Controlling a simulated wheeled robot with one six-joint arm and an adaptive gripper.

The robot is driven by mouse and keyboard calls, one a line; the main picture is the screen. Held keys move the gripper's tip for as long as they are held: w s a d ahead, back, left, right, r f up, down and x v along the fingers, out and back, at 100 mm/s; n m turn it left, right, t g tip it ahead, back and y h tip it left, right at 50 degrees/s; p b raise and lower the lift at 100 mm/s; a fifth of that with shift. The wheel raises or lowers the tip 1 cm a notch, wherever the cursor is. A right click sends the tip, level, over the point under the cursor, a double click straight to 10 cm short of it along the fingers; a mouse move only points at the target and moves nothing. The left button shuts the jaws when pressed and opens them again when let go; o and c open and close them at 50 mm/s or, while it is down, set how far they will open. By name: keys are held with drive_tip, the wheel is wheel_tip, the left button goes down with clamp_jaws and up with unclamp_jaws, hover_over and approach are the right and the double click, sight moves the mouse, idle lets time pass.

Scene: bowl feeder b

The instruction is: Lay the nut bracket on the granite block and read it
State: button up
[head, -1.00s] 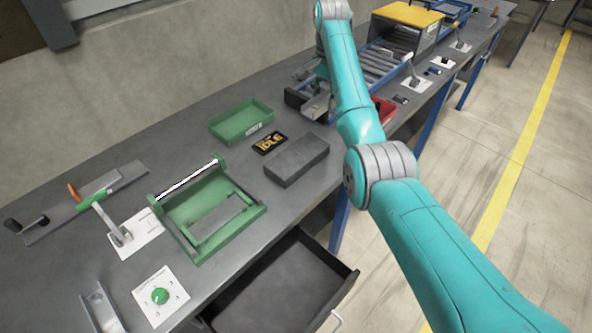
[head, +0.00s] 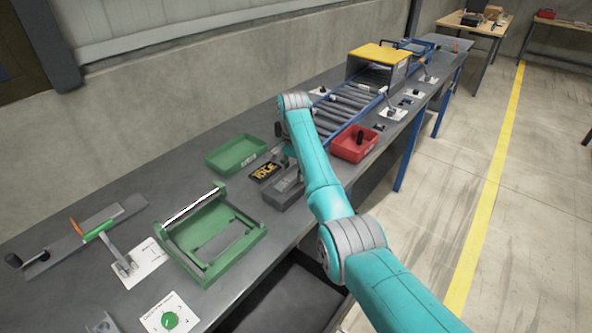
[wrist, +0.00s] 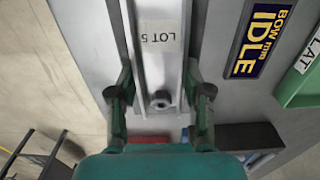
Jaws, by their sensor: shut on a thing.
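The nut bracket (wrist: 148,70) is a light grey metal channel with a LOT 5 label and a round nut (wrist: 160,100) near its lower end in the wrist view. My gripper (wrist: 160,84) is shut on it, one green finger at each side. In the head view the dark grey granite block (head: 272,195) lies on the bench, partly hidden by my arm. The bracket is over the block there; I cannot tell whether they touch. The black display (head: 265,171) beside the block reads IDLE; in the wrist view (wrist: 258,40) it reads BOW mm IDLE.
A green tray (head: 210,160) stands behind the display. A green frame fixture (head: 258,236) stands at left, with an open drawer (head: 290,298) below the bench front. A red bin (head: 352,157) and roller conveyor (head: 340,108) are to the right.

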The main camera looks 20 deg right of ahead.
drive_tip(key=shift+f, duration=0.1)
drive_tip(key=o, duration=1.2)
